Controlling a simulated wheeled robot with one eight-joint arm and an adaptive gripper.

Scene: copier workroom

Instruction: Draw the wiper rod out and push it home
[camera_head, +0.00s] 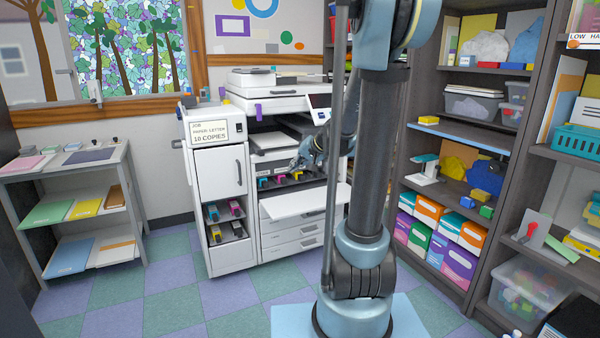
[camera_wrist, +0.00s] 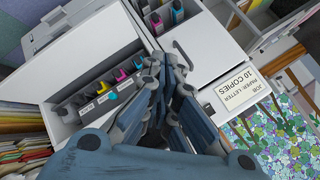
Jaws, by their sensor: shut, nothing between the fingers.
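The copier (camera_head: 285,205) stands against the back wall with its front open. A row of coloured parts in its open bay (camera_head: 279,180) shows blue, magenta and yellow ends. The wrist view shows the bay (camera_wrist: 70,115) with the same row, including a magenta end (camera_wrist: 120,75) and a small blue piece (camera_wrist: 112,95). I cannot tell which piece is the wiper rod.
The white front cover (camera_head: 305,203) is folded down below the bay. A white side cabinet (camera_head: 219,172) with a handle and spare cartridges adjoins the copier on the left. Loaded shelves (camera_head: 455,135) stand at the right, a low table (camera_head: 65,165) at the left. Floor between is clear.

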